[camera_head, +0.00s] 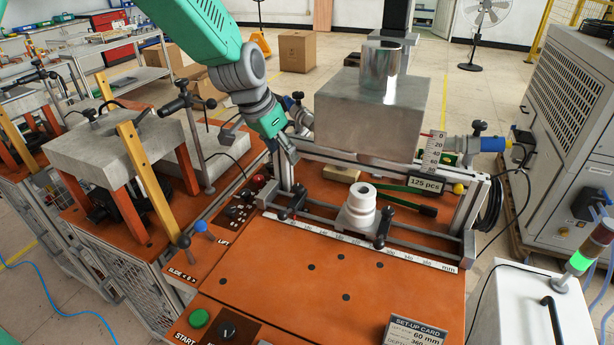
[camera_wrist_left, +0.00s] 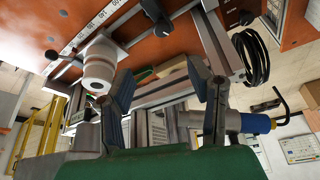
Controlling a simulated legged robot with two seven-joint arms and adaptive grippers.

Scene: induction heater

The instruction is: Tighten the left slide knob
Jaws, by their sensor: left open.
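The left slide knob (camera_head: 291,206) is a black knob at the left end of the grey slide rail, in front of my left gripper. In the left wrist view the same knob (camera_wrist_left: 157,18) shows at the top edge, beyond the fingertips. My left gripper (camera_head: 286,150) hangs above the left rear of the fixture, behind and above the knob, apart from it. In the left wrist view its fingers (camera_wrist_left: 160,72) are spread, with nothing between them. My right gripper is not in view.
A white stepped cylinder (camera_head: 358,208) stands by the rail, near a second black knob (camera_head: 380,228). A large metal block (camera_head: 369,112) overhangs the fixture. A ruler (camera_head: 352,241) runs along the front. The orange tabletop (camera_head: 310,285) before it is mostly clear.

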